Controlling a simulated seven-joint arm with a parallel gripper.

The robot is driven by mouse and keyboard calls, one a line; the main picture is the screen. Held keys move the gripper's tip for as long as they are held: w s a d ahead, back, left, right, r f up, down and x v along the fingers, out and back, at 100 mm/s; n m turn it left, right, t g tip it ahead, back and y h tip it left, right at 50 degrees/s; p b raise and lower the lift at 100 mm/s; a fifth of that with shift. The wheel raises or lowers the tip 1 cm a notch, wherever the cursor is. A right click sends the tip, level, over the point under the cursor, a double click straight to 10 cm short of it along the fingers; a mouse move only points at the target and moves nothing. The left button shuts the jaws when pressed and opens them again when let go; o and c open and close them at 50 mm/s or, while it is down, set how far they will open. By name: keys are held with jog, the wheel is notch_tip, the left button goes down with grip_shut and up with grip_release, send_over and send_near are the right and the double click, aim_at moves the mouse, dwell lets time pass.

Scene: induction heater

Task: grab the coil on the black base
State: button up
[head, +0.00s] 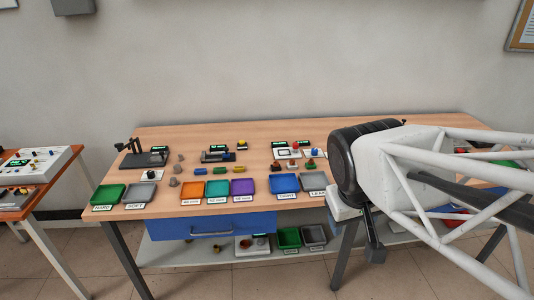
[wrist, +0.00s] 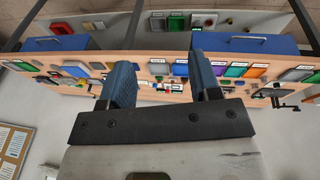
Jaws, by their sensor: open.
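I cannot make out the coil or its black base for certain in either view; objects on the table are small, and my arm hides part of the table's right side in the head view. My gripper (wrist: 163,62) is open and empty in the wrist view, its two blue-grey fingers apart in front of the table. In the head view its dark finger part (head: 372,240) hangs at the table's front edge, right of the labelled trays. Small parts on the tabletop show between the fingers, too small to name.
The wooden table (head: 215,135) carries a black stand device (head: 145,158), a black device with a green display (head: 217,156), and a white box (head: 287,153). Coloured trays, including a purple one (head: 242,187), line the front. A blue drawer (head: 215,227) hangs below. The back strip is clear.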

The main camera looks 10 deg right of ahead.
jog(key=w+d+f+n+t+h, duration=0.15)
jog(key=w+n, duration=0.35)
jog(key=w, duration=0.6)
jog(key=w+d+f+n+t+h, duration=0.1)
jog(key=w+d+n+t+h, duration=0.2)
jog(key=w, duration=0.7)
jog(key=w+d+f+n+h, duration=0.1)
jog(key=w+f+n+h, duration=0.15)
jog(key=w+n, duration=0.6)
jog(key=w+a+f+n+t+y, duration=0.1)
jog(key=w+a+f+n+t, duration=0.2)
jog(key=w, duration=0.5)
jog(key=w+a+f+n+t, duration=0.1)
jog(key=w+a+f+n, duration=0.1)
jog(key=w+f+n, duration=0.5)
jog(key=n+t+y, duration=0.2)
jog(key=n+y, duration=0.3)
jog(key=n, duration=0.1)
send_near(275, 164)
jog(key=shift+x, duration=0.9)
jog(key=shift+a, duration=0.15)
jog(key=shift+w, duration=0.15)
jog(key=shift+x, duration=1.15)
